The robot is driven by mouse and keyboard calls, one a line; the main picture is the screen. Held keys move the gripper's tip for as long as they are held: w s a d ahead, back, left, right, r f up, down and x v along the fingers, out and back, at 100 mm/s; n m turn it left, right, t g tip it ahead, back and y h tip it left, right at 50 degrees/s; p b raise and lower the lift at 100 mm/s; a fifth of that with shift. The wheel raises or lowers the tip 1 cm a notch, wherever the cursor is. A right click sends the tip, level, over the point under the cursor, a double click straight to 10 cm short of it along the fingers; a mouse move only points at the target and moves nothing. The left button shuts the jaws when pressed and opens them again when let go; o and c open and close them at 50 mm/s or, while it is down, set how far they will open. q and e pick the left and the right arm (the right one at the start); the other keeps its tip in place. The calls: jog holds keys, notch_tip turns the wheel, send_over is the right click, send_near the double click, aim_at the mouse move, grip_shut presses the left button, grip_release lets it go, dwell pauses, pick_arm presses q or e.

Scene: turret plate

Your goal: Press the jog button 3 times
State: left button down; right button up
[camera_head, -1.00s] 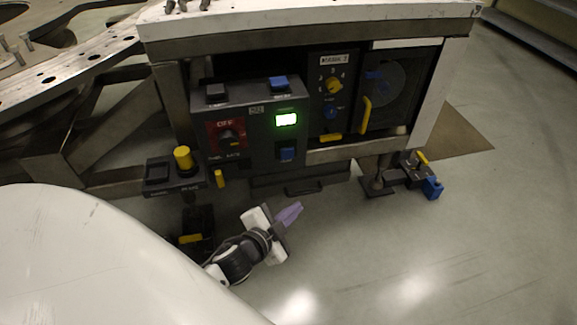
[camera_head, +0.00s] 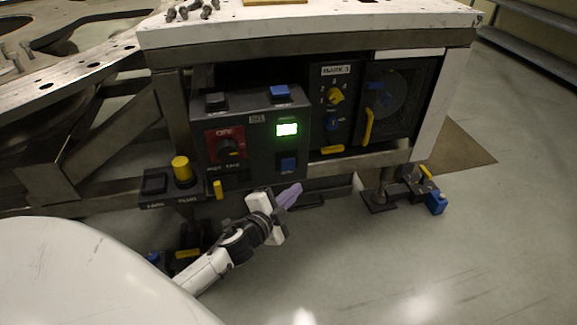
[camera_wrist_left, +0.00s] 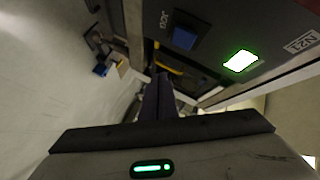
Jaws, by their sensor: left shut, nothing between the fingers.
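The jog button (camera_head: 288,164) is a blue square on the front of the dark control box (camera_head: 258,150), below a lit green display (camera_head: 287,129). In the left wrist view the blue jog button (camera_wrist_left: 185,38) shows beside its JOG label, above and right of my fingers. My left gripper (camera_head: 292,193) has purple fingers, shut and empty. In the head view its tips appear just below the button and look apart from it. The shut fingers also show in the left wrist view (camera_wrist_left: 158,88). My right gripper is not in view.
The box also carries a red-plated OFF knob (camera_head: 229,148) and another blue button (camera_head: 280,92) on top. A yellow plunger (camera_head: 182,168) stands at the left. A yellow-handled dark door (camera_head: 392,100) is at the right. Open floor lies in front.

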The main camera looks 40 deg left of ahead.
aim_at(293, 166)
pick_arm(q)
jog(key=w+a, duration=0.4)
jog(key=shift+a, duration=0.35)
jog(key=shift+a, duration=0.1)
dwell(1.8)
jog(key=shift+w+a, duration=0.25)
jog(key=shift+w+a, duration=0.45)
dwell(1.0)
dwell(0.3)
jog(key=shift+s+d, duration=0.75)
jog(key=shift+d, duration=0.1)
jog(key=shift+s+d+p, duration=0.4)
jog(key=shift+s+d, duration=1.2)
jog(key=shift+d, duration=0.25)
